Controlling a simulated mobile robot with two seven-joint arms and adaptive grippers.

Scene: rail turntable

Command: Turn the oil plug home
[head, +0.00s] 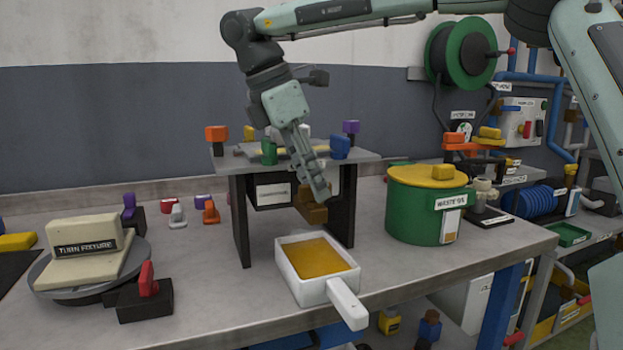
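A raised grey stand (361,157) on dark legs stands on the bench. A brown block-like part (316,214) shows under its top, partly hidden behind my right gripper; it may be the oil plug, but no label on it can be read. My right gripper (320,190) comes down in front of the stand, its tips at this brown part. I see it edge-on, so I cannot tell whether it is open or shut, or touching. A white pan (285,265) holding amber liquid sits below and in front. My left gripper is out of view.
A green "WASTE OIL" drum (408,213) with a yellow lid stands right of the stand. A round "TURN FIXTURE" turntable (130,268) and a red-handled black block (145,301) are at left. Coloured clamps stand on the stand's top.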

